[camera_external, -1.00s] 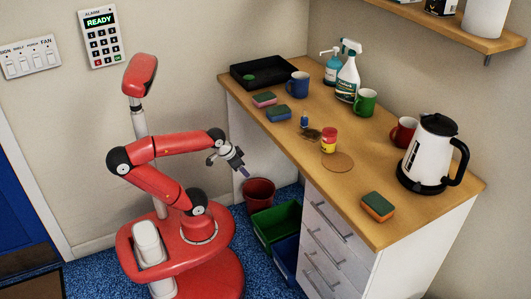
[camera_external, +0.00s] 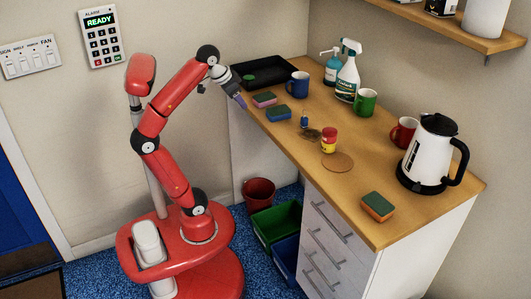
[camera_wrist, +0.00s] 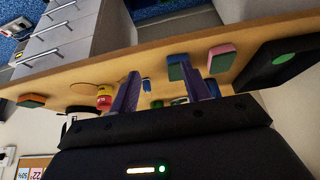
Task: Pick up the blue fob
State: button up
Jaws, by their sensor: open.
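The blue fob (camera_external: 304,121) looks like a small blue upright piece on the wooden counter, between the blue-and-green sponge and the yellow-and-red tub. A small blue object that appears to be it shows between my fingers in the wrist view (camera_wrist: 147,85). My gripper (camera_external: 241,101) is open and empty, above the counter's left edge and well to the left of the fob. Its two purple fingers also show apart in the wrist view (camera_wrist: 161,70).
Near the fob are a dark flat item (camera_external: 312,134), the yellow-and-red tub (camera_external: 329,141), a blue-and-green sponge (camera_external: 278,114) and a pink sponge (camera_external: 264,99). A black tray (camera_external: 262,73), mugs and spray bottles stand behind. The front counter around the round mat (camera_external: 338,162) is mostly clear.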

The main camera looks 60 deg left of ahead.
jog(key=w+d+r, duration=0.2)
jog(key=w+d, duration=0.1)
jog(key=w, duration=0.7)
jog(key=g, duration=0.1)
send_near(304, 117)
jog(key=b+x, duration=0.1)
jog(key=x, duration=1)
jog(key=shift+w+a+f+b, duration=0.1)
jog(key=shift+a+f+b, duration=0.05)
jog(key=shift+b, duration=0.25)
jog(key=shift+c, duration=0.5)
grip_shut()
